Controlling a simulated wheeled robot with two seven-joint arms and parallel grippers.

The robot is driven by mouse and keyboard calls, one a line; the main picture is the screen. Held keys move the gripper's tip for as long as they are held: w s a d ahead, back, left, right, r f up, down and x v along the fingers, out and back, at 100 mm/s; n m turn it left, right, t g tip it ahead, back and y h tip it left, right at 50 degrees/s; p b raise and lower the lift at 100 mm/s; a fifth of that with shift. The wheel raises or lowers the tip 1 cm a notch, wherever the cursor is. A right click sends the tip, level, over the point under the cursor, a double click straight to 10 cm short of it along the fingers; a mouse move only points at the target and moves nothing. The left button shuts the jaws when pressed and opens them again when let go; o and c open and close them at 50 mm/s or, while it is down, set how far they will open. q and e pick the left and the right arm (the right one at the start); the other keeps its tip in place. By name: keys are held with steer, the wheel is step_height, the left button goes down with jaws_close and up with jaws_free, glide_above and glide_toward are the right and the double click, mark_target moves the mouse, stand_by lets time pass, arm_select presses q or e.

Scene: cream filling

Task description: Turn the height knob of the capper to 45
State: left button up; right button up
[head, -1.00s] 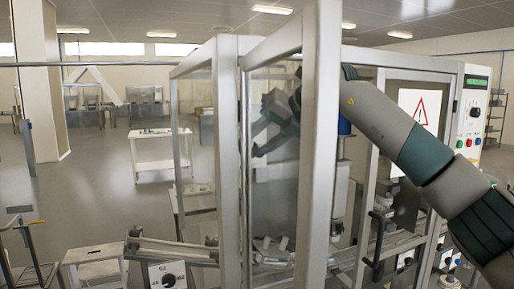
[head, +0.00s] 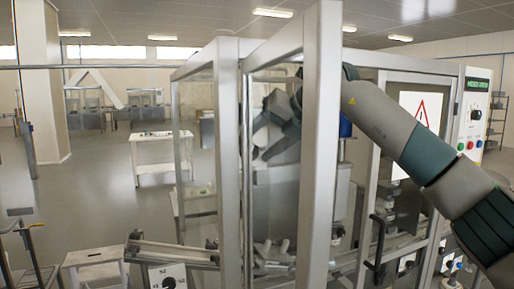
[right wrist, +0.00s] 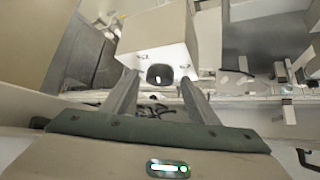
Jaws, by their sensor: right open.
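The capper is a metal-framed glass enclosure (head: 318,150) in the middle of the head view. My right arm reaches into it from the right, and my right gripper (head: 262,150) shows through the glass. In the right wrist view, a dark round knob (right wrist: 160,75) sits on the pale face of a box-shaped housing (right wrist: 158,35). My right gripper (right wrist: 159,82) is open, with one finger on each side of the knob. I cannot tell whether the fingers touch it. No scale mark is readable there. My left gripper is not in view.
A dial with a black knob (head: 169,282) is at the bottom of the head view, beside a conveyor rail (head: 170,253). A control panel (head: 472,115) with coloured buttons stands at the right. Frame posts and glass surround my right arm. A white table (head: 152,150) stands behind.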

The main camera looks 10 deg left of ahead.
steer(key=b+v, duration=0.5)
steer(key=v, duration=1.2)
steer(key=shift+b, duration=0.35)
steer(key=shift+s+d+f, duration=0.1)
steer(key=shift+f, duration=0.1)
